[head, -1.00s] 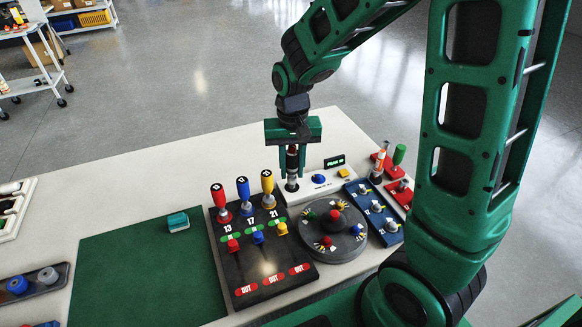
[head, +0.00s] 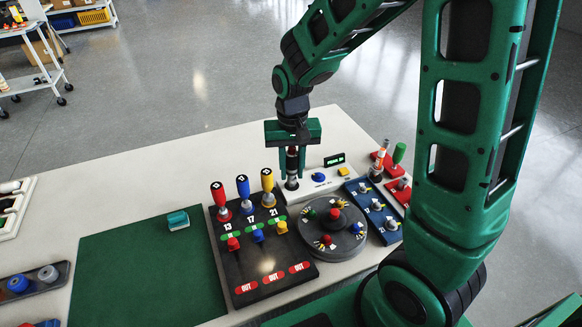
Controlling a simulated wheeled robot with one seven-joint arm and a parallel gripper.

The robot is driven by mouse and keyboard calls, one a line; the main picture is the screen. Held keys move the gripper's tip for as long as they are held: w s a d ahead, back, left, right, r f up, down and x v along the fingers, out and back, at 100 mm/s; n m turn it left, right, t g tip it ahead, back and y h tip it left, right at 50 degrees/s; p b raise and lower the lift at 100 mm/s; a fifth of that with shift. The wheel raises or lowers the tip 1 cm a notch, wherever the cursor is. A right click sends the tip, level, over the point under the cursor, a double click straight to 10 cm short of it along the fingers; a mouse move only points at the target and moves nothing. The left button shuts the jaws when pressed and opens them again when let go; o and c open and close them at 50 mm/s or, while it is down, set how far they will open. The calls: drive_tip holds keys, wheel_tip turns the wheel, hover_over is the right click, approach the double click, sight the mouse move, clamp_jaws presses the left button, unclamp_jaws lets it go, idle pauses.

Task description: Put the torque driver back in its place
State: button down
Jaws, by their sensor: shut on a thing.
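My gripper (head: 292,163) points straight down at the back of the table and is shut on a dark, upright tool (head: 292,158), which looks like the torque driver. Its upper part is hidden by the fingers and palm. Its lower end is at the left end of a white tester (head: 325,182) with a lit display, a blue knob and a yellow button. I cannot tell whether it is seated there. In front, a black board (head: 262,264) holds three upright drivers with red (head: 218,194), blue (head: 243,187) and yellow (head: 267,180) handles, by the marks 13, 17 and 21.
A round dark dial plate (head: 334,246) stands right of the board. Blue (head: 391,238) and red (head: 388,160) stands with small tools are beyond it. A green mat (head: 145,270) with a small teal block (head: 177,220) lies left. A grey tray (head: 60,271) is at far left.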

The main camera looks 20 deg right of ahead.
sight(292, 150)
drive_tip(key=shift+f, duration=0.5)
idle(0.3)
drive_tip(key=c, duration=1.4)
unclamp_jaws()
drive_tip(key=shift+o, duration=0.2)
drive_tip(key=shift+r, duration=3.75)
